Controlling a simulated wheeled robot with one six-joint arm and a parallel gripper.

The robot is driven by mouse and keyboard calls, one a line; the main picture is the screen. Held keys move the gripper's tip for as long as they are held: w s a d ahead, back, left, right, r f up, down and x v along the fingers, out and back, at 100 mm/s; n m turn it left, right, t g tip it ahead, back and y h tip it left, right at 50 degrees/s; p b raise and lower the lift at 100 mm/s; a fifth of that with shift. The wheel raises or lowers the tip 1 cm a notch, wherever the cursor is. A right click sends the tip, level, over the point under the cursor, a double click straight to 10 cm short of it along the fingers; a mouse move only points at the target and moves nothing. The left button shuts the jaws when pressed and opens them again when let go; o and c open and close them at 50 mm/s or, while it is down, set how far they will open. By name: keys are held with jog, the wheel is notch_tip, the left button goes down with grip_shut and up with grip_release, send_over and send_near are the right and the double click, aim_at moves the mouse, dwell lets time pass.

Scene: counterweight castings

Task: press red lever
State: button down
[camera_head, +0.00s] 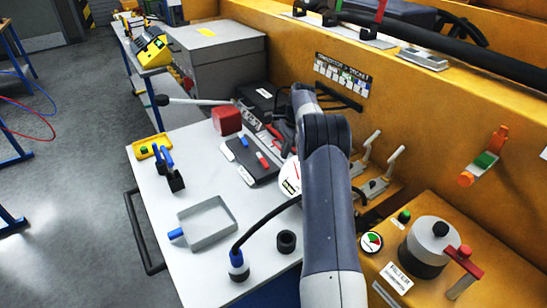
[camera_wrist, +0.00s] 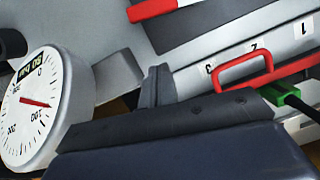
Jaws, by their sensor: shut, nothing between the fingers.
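A red-topped lever (camera_head: 463,262) stands on the yellow control box at the lower right, with nothing touching it. Another red lever (camera_head: 380,10) shows at the top edge, on the yellow ledge. I cannot tell which one the task names. In the wrist view, a red loop handle (camera_wrist: 245,71) shows in front of a grey panel numbered 1, 2, 3. My gripper's dark fingers (camera_wrist: 157,84) are closed together and empty, left of that handle and apart from it. In the head view my arm hides the gripper.
A round gauge (camera_wrist: 35,108) is left of my fingers. A white table (camera_head: 155,222) holds a metal tray (camera_head: 207,224), a black ring (camera_head: 286,241) and a red block (camera_head: 227,121). Two white levers (camera_head: 372,137) stand right of my arm. A round grey knob (camera_head: 430,238) is beside the red-topped lever.

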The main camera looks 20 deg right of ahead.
aim_at(262, 160)
jog(key=shift+x, duration=1)
jog(key=a, duration=0.1)
jog(key=a+p, duration=0.1)
jog(key=shift+a+r, duration=0.3)
jog(key=shift+a, duration=0.1)
jog(key=shift+a+f, duration=0.1)
jog(key=shift+a, duration=0.5)
